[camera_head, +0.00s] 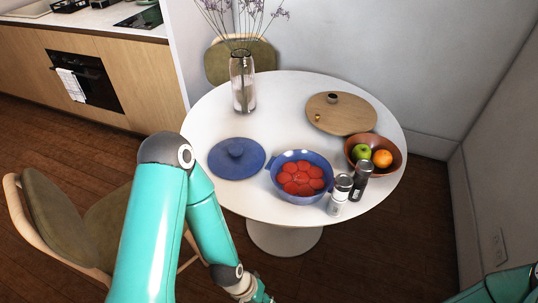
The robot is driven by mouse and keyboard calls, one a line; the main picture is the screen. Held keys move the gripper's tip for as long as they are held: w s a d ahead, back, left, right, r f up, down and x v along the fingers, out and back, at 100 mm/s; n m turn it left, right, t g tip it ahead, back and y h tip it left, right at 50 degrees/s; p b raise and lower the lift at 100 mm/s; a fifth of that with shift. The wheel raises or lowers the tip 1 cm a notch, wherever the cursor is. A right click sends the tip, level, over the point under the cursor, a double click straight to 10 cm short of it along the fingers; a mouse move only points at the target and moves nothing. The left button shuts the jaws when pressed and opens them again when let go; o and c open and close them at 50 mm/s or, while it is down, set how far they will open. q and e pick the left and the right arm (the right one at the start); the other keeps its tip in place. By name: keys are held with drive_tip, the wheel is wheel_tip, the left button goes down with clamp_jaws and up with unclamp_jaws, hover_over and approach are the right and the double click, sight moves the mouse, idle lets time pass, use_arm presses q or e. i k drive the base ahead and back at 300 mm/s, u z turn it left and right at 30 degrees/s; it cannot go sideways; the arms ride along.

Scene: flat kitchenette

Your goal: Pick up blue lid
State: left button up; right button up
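The blue lid (237,158) lies flat on the left part of the round white table (277,116), with its round knob facing up. Just right of it stands a blue pot (302,197) full of red round pieces, perhaps tomatoes. My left arm comes in at the lower left, and my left gripper (262,297) is only partly visible at the bottom edge, below and in front of the table and well apart from the lid. Its fingers are cut off by the frame. Only a bit of my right arm shows in the lower right corner; its gripper is out of view.
A glass vase (242,81) with tall stems stands behind the lid. A wooden board (341,114), a fruit bowl (391,168) and two shakers (351,188) are on the right. Chairs (64,209) stand at left and behind. The table left of the vase is clear.

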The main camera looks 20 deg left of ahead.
sight(236, 158)
drive_tip(key=u, duration=0.25)
drive_tip(key=i, duration=0.2)
drive_tip(key=z, duration=2.3)
drive_tip(key=k, duration=2.1)
drive_tip(key=u, duration=1.15)
drive_tip(key=i, duration=1)
drive_tip(key=u, duration=0.1)
